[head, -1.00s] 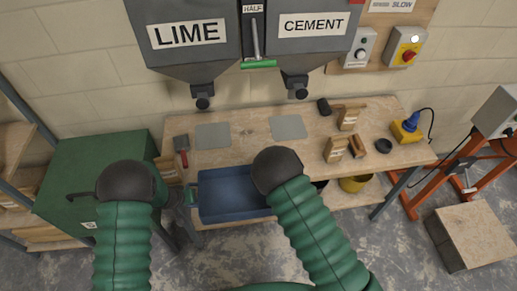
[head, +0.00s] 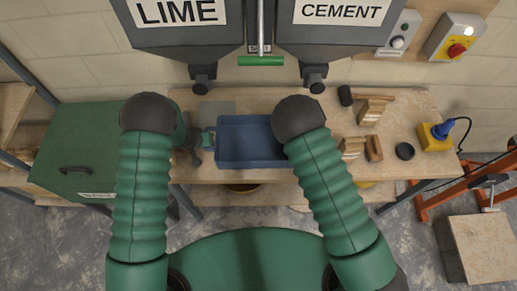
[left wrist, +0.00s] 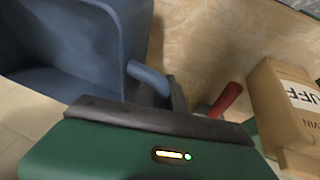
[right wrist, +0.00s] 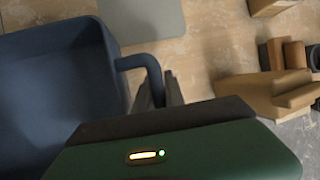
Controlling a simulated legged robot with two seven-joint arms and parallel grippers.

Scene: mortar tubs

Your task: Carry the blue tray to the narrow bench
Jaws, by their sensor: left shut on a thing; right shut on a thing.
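The blue tray (head: 248,140) is held between my two grippers and looks level and empty. In the head view it overlaps the wooden bench (head: 290,175) under the hoppers; I cannot tell whether it touches the top. My left gripper (head: 208,140) is shut on the tray's left handle, which shows in the left wrist view (left wrist: 150,78). My right gripper (right wrist: 158,92) is shut on the other handle in the right wrist view; my forearm hides it in the head view. I cannot tell whether this bench is the narrow one.
Lime (head: 180,20) and cement (head: 335,20) hoppers hang above the bench. Wooden tools (head: 373,110), a black ring (head: 404,151) and a yellow-blue tool (head: 437,134) sit on the right. A green chest (head: 90,150) stands left. A red-handled tool (left wrist: 228,100) and paper package (left wrist: 280,105) lie near my left gripper.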

